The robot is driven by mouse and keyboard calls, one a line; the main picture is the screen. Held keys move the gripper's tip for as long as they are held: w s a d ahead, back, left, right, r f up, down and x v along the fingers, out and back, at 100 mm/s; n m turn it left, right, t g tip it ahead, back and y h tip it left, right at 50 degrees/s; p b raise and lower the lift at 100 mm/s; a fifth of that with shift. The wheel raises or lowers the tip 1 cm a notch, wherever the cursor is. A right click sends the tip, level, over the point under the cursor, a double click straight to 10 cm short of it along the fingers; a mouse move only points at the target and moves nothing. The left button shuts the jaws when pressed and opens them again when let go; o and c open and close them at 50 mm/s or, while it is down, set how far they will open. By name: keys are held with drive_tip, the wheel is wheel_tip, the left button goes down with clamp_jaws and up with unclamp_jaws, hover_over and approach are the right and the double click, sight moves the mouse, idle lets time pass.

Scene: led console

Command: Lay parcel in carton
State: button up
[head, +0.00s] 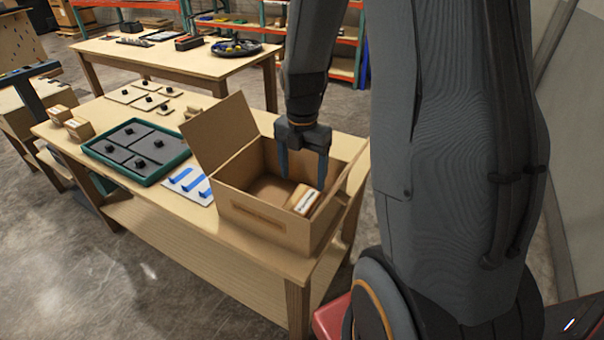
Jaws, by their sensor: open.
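The open carton (262,222) stands at the right end of the wooden table, with one flap raised on its left side. A small parcel (305,200) with a white label lies inside the carton, toward its near right part, and leans or rests near the wall. My gripper (303,172) points down into the carton, above and behind the parcel. Its two blue-grey fingers are apart with nothing between them. The carton's front wall hides part of its floor and the parcel's lower part.
Two more small boxes (79,128) sit at the table's left end. A green-rimmed tray (135,152) with black-knobbed panels and a white sheet with blue strips (188,185) lie left of the carton. Another table (170,58) stands behind. The wooden table's (190,235) front strip is clear.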

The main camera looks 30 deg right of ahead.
drive_tip(key=shift+s+a+r+m, duration=0.1)
drive_tip(key=shift+r+m, duration=0.2)
drive_tip(key=shift+r, duration=0.1)
drive_tip(key=s+a+r+m, duration=0.1)
drive_tip(key=s+a+m, duration=0.1)
drive_tip(key=m, duration=0.5)
drive_tip(key=s+a+r+m+t, duration=0.1)
drive_tip(key=s+a+m, duration=0.2)
drive_tip(key=m, duration=0.4)
drive_tip(key=s+a+r+m, duration=0.2)
drive_tip(key=a+m, duration=0.1)
drive_tip(key=m, duration=0.4)
drive_tip(key=shift+s+a, duration=0.2)
drive_tip(key=shift+s, duration=0.15)
drive_tip(key=m, duration=0.1)
drive_tip(key=s+m, duration=0.1)
drive_tip(key=m, duration=0.1)
drive_tip(key=shift+s+a+r+t, duration=0.1)
drive_tip(key=shift+s+a+t, duration=0.05)
drive_tip(key=shift+a+t, duration=0.2)
wheel_tip(320, 180, down, 2)
drive_tip(key=shift+b, duration=0.85)
